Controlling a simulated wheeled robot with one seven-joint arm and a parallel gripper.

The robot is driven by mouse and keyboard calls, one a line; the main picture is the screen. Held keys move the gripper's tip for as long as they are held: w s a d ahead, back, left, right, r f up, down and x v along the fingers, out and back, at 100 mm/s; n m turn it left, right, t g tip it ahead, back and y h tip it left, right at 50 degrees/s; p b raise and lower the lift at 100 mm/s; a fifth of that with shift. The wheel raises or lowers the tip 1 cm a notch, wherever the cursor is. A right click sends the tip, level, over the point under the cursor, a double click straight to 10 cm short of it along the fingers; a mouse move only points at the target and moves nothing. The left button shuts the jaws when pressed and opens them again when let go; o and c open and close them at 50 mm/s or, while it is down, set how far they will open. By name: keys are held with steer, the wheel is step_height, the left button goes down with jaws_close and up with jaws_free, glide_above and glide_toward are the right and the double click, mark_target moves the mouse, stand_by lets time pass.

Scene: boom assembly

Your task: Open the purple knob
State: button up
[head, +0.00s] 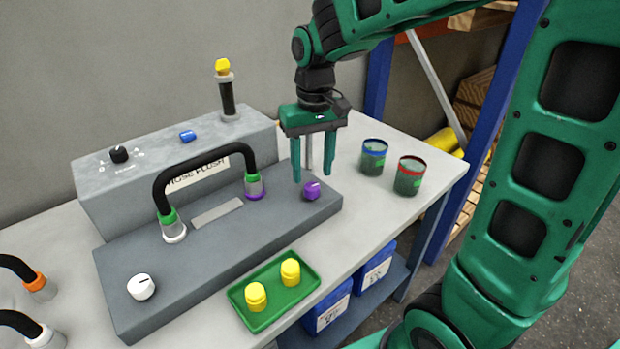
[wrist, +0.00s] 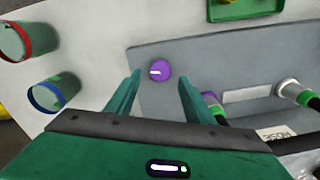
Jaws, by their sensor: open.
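The purple knob (head: 311,190) sits at the right end of the grey panel (head: 215,265), with a white mark on its face. In the wrist view the purple knob (wrist: 160,71) shows just beyond and between the fingertips, its white mark lying roughly sideways. My gripper (head: 311,172) is open and empty, with its fingers pointing down. In the head view it hangs above and slightly behind the knob. In the wrist view my gripper (wrist: 158,80) has one finger on each side of the knob. I cannot see any contact.
A black hose (head: 205,165) arches over the panel, its purple-collared end left of the knob. A blue-rimmed cup (head: 374,157) and a red-rimmed cup (head: 409,176) stand to the right. A green tray (head: 275,293) with yellow pieces lies in front. A white knob (head: 141,287) is at the panel's left.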

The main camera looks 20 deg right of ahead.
mark_target(313, 185)
step_height(313, 185, up, 6)
steer(key=shift+r, duration=0.25)
stand_by(0.4)
steer(key=s+d+f+m, duration=0.3)
steer(key=s+d, duration=0.5)
steer(key=s, duration=0.3)
steer(key=s+d+f+m, duration=0.3)
steer(key=s+d+f, duration=0.2)
steer(key=s+d, duration=0.4)
steer(key=s, duration=0.3)
steer(key=shift+f, duration=0.15)
steer(key=shift+w+f, duration=0.25)
steer(key=shift+w, duration=0.3)
